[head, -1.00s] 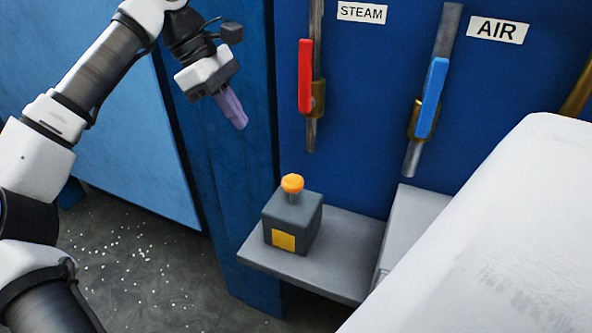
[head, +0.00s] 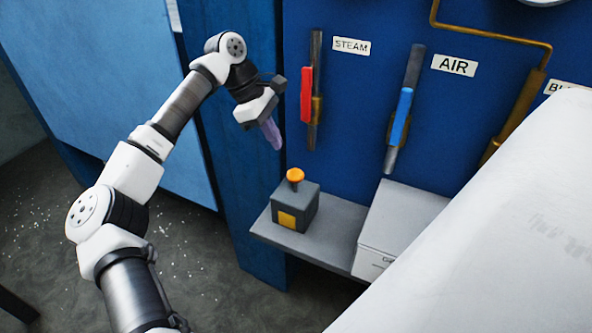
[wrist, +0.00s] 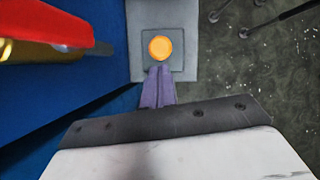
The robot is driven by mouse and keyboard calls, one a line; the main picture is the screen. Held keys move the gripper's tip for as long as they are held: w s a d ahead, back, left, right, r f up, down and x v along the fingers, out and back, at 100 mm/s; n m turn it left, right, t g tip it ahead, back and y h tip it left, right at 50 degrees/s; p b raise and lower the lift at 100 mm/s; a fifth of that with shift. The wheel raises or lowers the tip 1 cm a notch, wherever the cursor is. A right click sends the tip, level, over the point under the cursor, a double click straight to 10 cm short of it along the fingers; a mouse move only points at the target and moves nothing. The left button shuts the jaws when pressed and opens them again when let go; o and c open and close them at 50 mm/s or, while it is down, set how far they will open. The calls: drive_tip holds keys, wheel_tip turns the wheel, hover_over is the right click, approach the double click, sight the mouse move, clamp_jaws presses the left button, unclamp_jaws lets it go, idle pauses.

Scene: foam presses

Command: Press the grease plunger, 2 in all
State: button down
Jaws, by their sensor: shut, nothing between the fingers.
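The grease plunger is a dark grey box (head: 296,208) with a yellow patch on its front and an orange knob (head: 295,175) standing up on a short stem. It sits on a grey shelf (head: 335,232). My gripper (head: 277,147) has purple fingers, shut and empty, above and slightly left of the knob in the head view. In the wrist view the orange knob (wrist: 161,48) lies just beyond the fingertips (wrist: 160,70), seen from above. The fingers appear apart from the knob, though the exact gap is hard to tell.
A red lever (head: 307,95) under a STEAM label and a blue lever (head: 400,115) under an AIR label are on the blue wall behind. A light grey box (head: 400,225) stands right of the plunger. A large white surface (head: 490,230) fills the lower right.

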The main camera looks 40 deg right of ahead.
sight(294, 172)
drive_tip(key=shift+f, duration=0.15)
drive_tip(key=shift+b+x, duration=2.05)
drive_tip(key=shift+x, duration=1.3)
